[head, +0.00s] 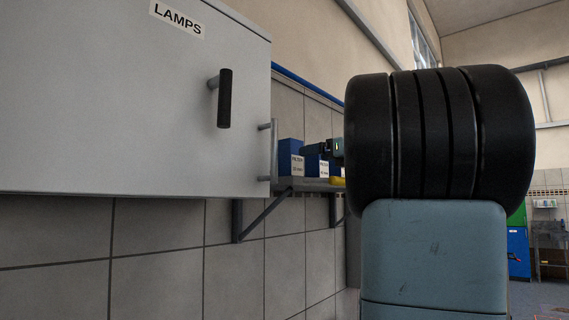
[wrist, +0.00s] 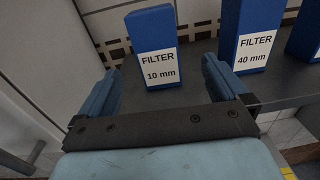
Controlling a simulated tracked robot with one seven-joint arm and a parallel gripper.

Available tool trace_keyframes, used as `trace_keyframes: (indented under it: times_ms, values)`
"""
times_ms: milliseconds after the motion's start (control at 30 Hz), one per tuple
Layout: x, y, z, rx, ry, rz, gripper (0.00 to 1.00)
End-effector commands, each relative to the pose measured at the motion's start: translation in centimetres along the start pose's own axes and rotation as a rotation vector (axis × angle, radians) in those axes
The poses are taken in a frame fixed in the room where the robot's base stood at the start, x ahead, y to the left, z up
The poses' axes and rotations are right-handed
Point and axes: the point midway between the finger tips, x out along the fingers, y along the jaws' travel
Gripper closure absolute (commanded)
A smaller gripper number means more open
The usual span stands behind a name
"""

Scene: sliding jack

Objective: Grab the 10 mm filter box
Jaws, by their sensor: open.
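The 10 mm filter box (wrist: 155,48) is a blue upright box with a white label reading "FILTER 10 mm". In the wrist view it stands on a dark grey shelf (wrist: 285,88). My gripper (wrist: 160,68) is open, its two blue-grey fingers spread left and right of the box's lower part as seen there. The fingertips appear short of the box, with no visible contact. In the head view, blue boxes (head: 291,152) stand on the shelf beyond the cabinet; their small labels are hard to read.
A 40 mm filter box (wrist: 256,40) stands right of the 10 mm one, with another blue box (wrist: 306,35) further right. A grey cabinet (head: 130,100) marked "LAMPS", with a dark handle (head: 225,98), hangs left of the shelf. A yellow object (head: 337,181) lies by the shelf edge.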

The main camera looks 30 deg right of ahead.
Motion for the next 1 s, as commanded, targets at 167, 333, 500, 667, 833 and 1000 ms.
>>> trace_keyframes:
  times_ms: [167, 333, 500, 667, 833, 1000]
  values:
    - [3.7, 0.5, -0.1, 0.001, 0.001, 0.015, 0.0]
    - [6.5, 0.8, 0.0, 0.001, 0.001, 0.018, 0.0]
    - [7.8, 0.8, 0.0, 0.0, 0.0, 0.018, 0.0]
    - [8.4, 0.9, 0.0, 0.0, 0.001, 0.019, 0.0]
    - [10.2, 0.8, 0.1, 0.0, 0.001, 0.019, 0.0]
    - [12.5, 0.9, 0.1, 0.0, 0.001, 0.019, 0.0]
